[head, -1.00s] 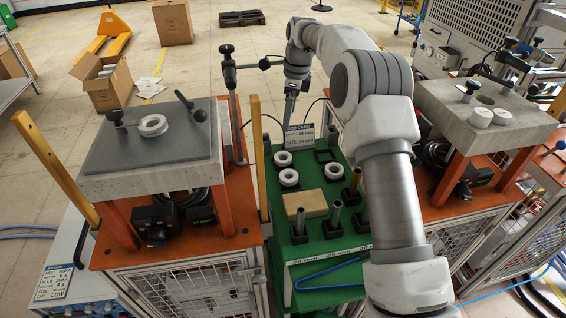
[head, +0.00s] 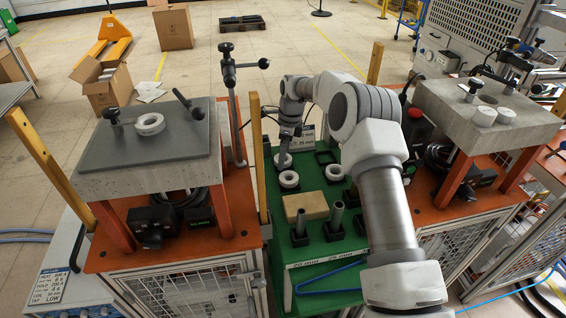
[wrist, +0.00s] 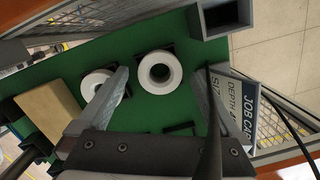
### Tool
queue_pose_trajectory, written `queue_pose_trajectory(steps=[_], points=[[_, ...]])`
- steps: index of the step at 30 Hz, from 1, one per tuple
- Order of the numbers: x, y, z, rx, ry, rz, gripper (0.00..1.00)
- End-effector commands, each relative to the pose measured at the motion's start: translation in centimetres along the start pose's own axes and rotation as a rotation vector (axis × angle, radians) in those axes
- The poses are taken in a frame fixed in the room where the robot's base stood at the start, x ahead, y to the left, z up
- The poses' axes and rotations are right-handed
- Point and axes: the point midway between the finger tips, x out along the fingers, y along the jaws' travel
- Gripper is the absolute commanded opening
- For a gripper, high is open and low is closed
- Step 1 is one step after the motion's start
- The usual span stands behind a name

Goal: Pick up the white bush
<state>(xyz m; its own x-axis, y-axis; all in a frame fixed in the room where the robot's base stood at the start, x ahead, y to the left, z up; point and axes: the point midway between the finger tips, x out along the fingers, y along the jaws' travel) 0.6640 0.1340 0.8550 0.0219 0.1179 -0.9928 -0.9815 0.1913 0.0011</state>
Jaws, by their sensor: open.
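Several white ring-shaped bushes lie on the green table top (head: 310,255). One bush (head: 283,160) is at the back left, a second bush (head: 289,180) is in front of it, and a third bush (head: 334,172) is to the right. My gripper (head: 284,150) is low over the back-left bush and partly covers it. In the wrist view my gripper (wrist: 161,74) is open and empty. One white bush (wrist: 160,72) shows between its fingertips, apart from both. Another bush (wrist: 98,84) lies left of the left finger and is partly hidden by it.
A tan block (head: 306,206) and dark-based upright posts (head: 337,217) stand in front of the bushes. A job card (wrist: 248,115) stands close to the right finger. A grey square box (wrist: 222,18) is nearby. Another white ring (head: 150,124) sits on the left slab (head: 150,150).

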Motion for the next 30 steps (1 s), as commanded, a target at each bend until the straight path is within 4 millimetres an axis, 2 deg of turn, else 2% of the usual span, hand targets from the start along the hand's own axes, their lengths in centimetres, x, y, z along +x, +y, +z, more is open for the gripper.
queue_pose_trajectory(steps=[1, 3, 9, 25, 26, 30], points=[[0.80, 0.03, -0.03, 0.001, 0.000, 0.002, 1.00], [1.17, -0.01, 0.02, 0.001, -0.001, 0.000, 1.00], [1.15, -0.02, 0.04, 0.001, -0.001, -0.001, 0.98], [1.20, 0.04, 0.02, 0.000, 0.000, 0.001, 0.03], [1.20, 0.04, 0.01, 0.000, 0.000, 0.001, 0.00], [1.22, 0.04, 0.01, 0.000, 0.000, 0.001, 0.00]])
